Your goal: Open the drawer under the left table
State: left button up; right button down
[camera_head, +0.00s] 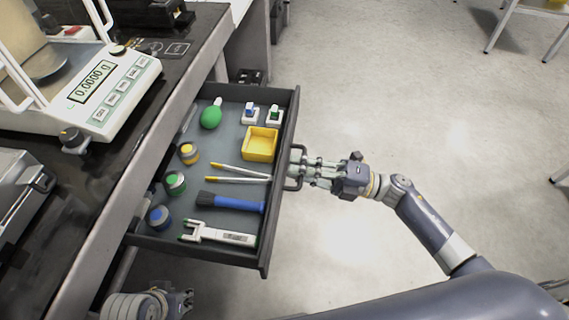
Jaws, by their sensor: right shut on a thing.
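The drawer (283,117) under the left table (112,215) stands pulled out, with its contents in plain view. Its dark handle (293,183) is on the front panel, at the right. My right gripper (301,162) is at the handle and shut on it, its arm coming in from the lower right. My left gripper (187,299) shows only in part at the bottom left, below the drawer and apart from it; its fingers are not clear.
The drawer holds a yellow tray (261,143), a green blower (211,117), tweezers, a blue-handled brush (240,204) and several small jars. A balance (101,89) stands on the table. The floor (400,80) right of the drawer is clear.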

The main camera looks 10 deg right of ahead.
jog(key=shift+s+d+f, duration=0.1)
jog(key=shift+d+f, duration=0.1)
jog(key=c, duration=2)
grip_release()
jog(key=shift+r, duration=0.1)
jog(key=v, duration=1.2)
